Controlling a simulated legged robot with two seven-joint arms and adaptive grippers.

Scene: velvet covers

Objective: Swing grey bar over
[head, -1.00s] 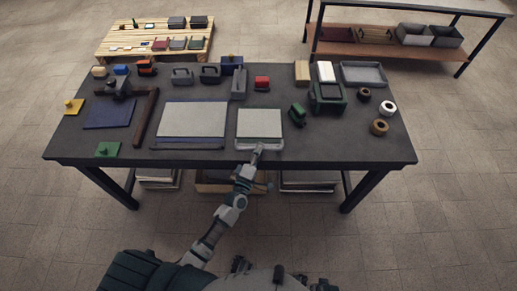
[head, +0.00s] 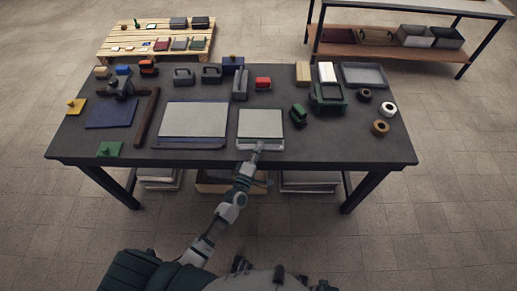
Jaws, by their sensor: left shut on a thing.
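The grey bar (head: 274,146) lies along the front edge of a small pad with a pale top (head: 261,123), right of the table's middle. My left gripper (head: 258,148) reaches it from the front and is shut on the bar near its middle. The fingers hide a little of the bar and are too small to see in detail. The bar sits low, close to the tabletop. My right gripper is not in view.
A larger pale-topped pad (head: 193,120) lies to the left on the dark table (head: 222,161). A green block-like thing (head: 299,114) stands close to the right. Grey handled things (head: 184,77) and a red one (head: 263,84) stand behind. The front right tabletop is clear.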

